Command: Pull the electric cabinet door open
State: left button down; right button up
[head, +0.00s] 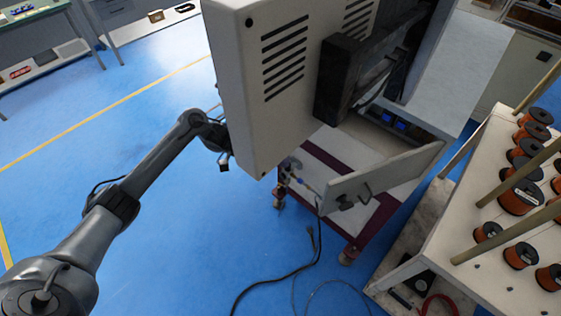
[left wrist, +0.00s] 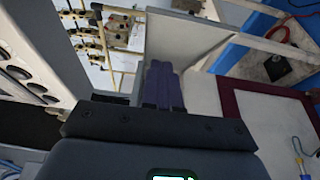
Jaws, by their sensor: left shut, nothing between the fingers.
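The electric cabinet door (head: 385,180) is a light grey panel with a dark handle (head: 366,193). It stands swung out at an angle from the machine, low in the middle right of the head view. Behind it the cabinet interior shows dark devices with blue displays (head: 400,124). My left arm reaches in from the left, and its hand is mostly hidden behind the vented housing. In the left wrist view my left gripper (left wrist: 164,88) has its fingers together and empty. A grey panel (left wrist: 190,38), seemingly the door, lies beyond the fingertips; I cannot tell if they touch. My right gripper is not in view.
The vented housing (head: 258,100) overhangs the work area beside my left wrist. A rack of orange wire spools (head: 520,197) with wooden rods stands on the right. A black cable (head: 275,283) lies on the blue floor. The floor on the left is clear.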

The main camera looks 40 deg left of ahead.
pick_arm(q)
send_near(335, 189)
jog(key=w, duration=0.4)
jog(key=shift+s+d+f+p, duration=0.1)
jog(key=shift+s+d+p, duration=0.25)
jog(key=shift+d, duration=0.35)
jog(key=shift+s+d+f+p, duration=0.1)
jog(key=shift+s+d+p, duration=0.15)
jog(key=shift+s+d, duration=0.35)
jog(key=shift+s+d+f+p, duration=0.15)
jog(key=shift+s+d+p, duration=0.15)
jog(key=shift+d, duration=0.5)
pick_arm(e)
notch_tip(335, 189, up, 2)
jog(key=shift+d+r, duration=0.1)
